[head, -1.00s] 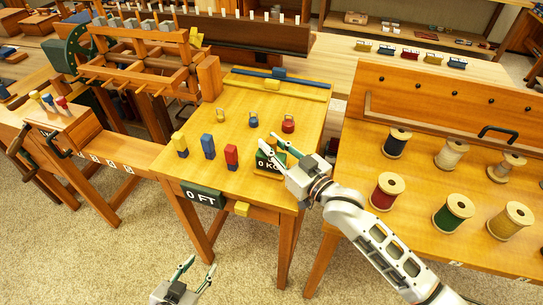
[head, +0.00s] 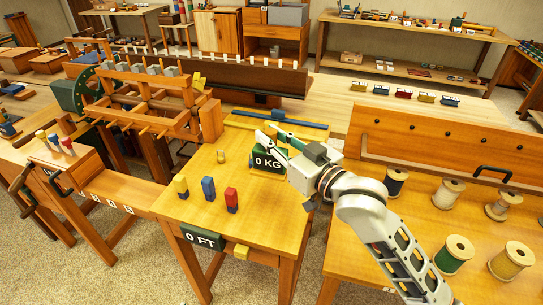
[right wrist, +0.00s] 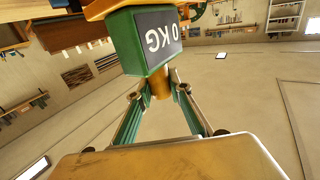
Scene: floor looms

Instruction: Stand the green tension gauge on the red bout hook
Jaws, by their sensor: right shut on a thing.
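The green tension gauge (head: 268,161), a green box with a dark "0 KG" face, is in my right gripper (head: 276,136). In the right wrist view the fingers (right wrist: 158,92) close on a narrow golden-brown stem of the gauge (right wrist: 140,42). The gauge appears to be held above the far half of the wooden table (head: 219,178). The small red ring-topped piece that stood there, which may be the red bout hook, is now hidden behind the gauge and gripper. A matching yellow one (head: 220,156) shows left of the gauge. My left gripper is out of view.
Thread spools (head: 453,253) stand on the bench at right. A wooden loom (head: 150,100) is at left.

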